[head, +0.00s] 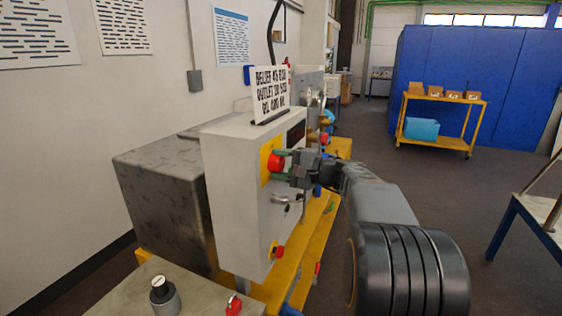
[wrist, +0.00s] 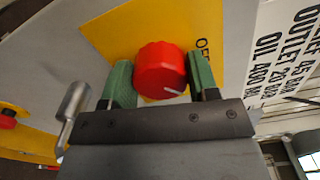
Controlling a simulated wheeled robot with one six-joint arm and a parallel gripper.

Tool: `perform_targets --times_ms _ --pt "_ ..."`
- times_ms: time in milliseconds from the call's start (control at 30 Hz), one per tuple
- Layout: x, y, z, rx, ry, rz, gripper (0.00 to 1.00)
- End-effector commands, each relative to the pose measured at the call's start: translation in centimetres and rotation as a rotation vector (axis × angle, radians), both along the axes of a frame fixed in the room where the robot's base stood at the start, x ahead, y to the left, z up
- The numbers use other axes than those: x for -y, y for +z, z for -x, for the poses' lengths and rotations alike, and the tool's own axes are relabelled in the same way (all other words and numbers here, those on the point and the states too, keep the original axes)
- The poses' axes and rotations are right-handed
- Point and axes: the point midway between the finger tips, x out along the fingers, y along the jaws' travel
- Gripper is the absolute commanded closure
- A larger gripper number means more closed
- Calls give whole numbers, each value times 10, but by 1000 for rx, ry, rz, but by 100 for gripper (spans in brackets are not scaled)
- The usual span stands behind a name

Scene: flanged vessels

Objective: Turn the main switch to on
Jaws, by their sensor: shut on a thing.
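The main switch is a red round knob (head: 276,162) on a yellow plate (head: 266,150) on the front of a light grey control box (head: 232,190). In the wrist view the red knob (wrist: 161,68) sits between the two green fingers of my gripper (wrist: 163,82), which is shut on it. A white mark shows on the knob's lower right edge. The yellow plate (wrist: 115,38) carries lettering beginning "OF", partly hidden by the right finger. In the head view my gripper (head: 282,164) reaches the knob from the right.
A metal lever handle (head: 287,200) and a red button on yellow (head: 278,251) sit below on the box. A lettered sign (head: 270,93) stands on top. A yellow cart (head: 440,125) stands far back right. Floor on the right is mostly clear.

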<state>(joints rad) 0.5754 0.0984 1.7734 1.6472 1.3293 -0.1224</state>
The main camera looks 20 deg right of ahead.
Motion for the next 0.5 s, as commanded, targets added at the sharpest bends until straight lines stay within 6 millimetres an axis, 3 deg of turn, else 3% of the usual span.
perform_targets --times_ms 500 --pt "1 4 -1 -310 0 -337 69"
